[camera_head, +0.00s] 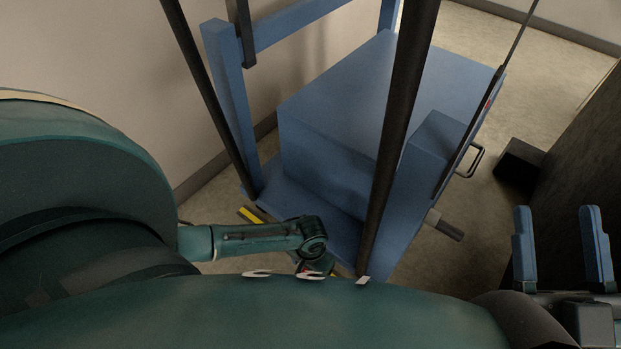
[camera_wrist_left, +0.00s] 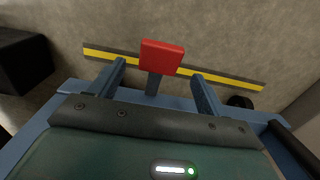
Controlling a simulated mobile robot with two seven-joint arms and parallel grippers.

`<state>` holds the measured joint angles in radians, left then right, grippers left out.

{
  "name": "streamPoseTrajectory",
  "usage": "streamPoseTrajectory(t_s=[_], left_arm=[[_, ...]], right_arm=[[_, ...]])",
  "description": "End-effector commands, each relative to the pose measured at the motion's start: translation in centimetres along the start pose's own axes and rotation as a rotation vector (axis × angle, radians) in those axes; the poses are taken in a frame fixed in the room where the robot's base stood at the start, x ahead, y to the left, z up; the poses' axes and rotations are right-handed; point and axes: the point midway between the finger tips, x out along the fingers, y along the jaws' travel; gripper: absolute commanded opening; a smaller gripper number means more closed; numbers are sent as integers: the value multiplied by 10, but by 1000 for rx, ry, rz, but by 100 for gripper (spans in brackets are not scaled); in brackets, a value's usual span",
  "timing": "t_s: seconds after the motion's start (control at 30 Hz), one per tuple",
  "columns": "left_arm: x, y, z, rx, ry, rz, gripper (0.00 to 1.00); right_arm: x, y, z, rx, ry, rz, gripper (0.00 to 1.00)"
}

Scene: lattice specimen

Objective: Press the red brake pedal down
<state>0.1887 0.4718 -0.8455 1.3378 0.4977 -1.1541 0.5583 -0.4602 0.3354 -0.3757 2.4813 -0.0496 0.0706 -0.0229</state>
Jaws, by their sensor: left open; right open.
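The red brake pedal (camera_wrist_left: 162,57) shows in the left wrist view, a red block on a short blue-grey stem. My left gripper (camera_wrist_left: 158,70) is open, with one blue finger on each side of the stem. The pedal pad lies between and just beyond the fingertips; I cannot tell whether anything touches it. In the head view my left arm reaches down to the front of the blue vehicle, and the gripper and pedal are hidden there. My right gripper (camera_head: 556,212) is open and empty at the right of the head view.
The blue vehicle (camera_head: 345,90) has dark slanted posts (camera_head: 401,110) and a side handle (camera_head: 477,160). A dark box (camera_head: 520,163) stands on the floor to its right, near a dark brown panel (camera_head: 580,170). A yellow-and-black strip (camera_wrist_left: 225,77) runs behind the pedal.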

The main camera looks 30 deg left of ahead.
Motion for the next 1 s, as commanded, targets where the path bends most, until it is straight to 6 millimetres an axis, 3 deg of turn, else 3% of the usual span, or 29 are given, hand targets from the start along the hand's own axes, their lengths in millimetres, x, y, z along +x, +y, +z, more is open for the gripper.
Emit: streamPoseTrajectory(t_s=[0.03, 0.2, 0.63, 1.0], left_arm=[[15, 0, -1, 0, 1, 0, 76], [33, 1, -1, 0, 1, 1, 76], [39, 0, 0, 0, 1, 1, 76], [38, 0, 0, 0, 1, 1, 47]], right_arm=[[2, 2, -2, -35, 52, -7, 51], [8, 6, -20, -110, 170, -19, 51], [11, 8, -31, -146, 225, -25, 51], [11, 8, -31, -145, 225, -25, 51]])
